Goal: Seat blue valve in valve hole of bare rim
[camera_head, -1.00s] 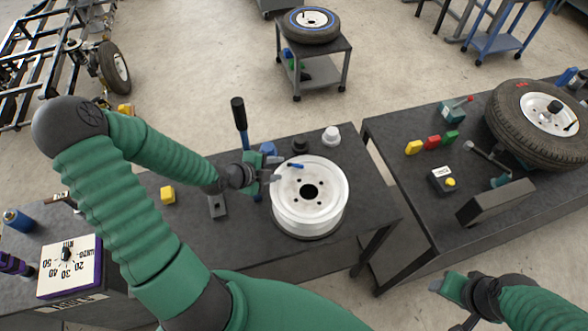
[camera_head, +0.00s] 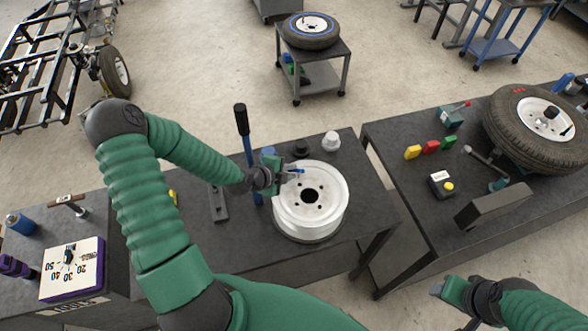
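The bare white rim (camera_head: 334,209) lies flat on the middle dark table. The small blue valve (camera_head: 299,171) shows at the rim's upper left, over its face. My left gripper (camera_head: 291,172) has its fingertips at the valve's left end. The fingers cover that end, and I cannot tell whether they are closed on it. The valve hole cannot be made out. My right gripper (camera_head: 450,307) is open and empty at the lower right, well away from the rim.
A blue lever with a black grip (camera_head: 242,121) stands left of the rim. A grey cap (camera_head: 331,141) and a black cap (camera_head: 301,147) stand behind it. The right table (camera_head: 400,190) holds a tyred wheel (camera_head: 535,125) and coloured blocks. A gap separates the tables.

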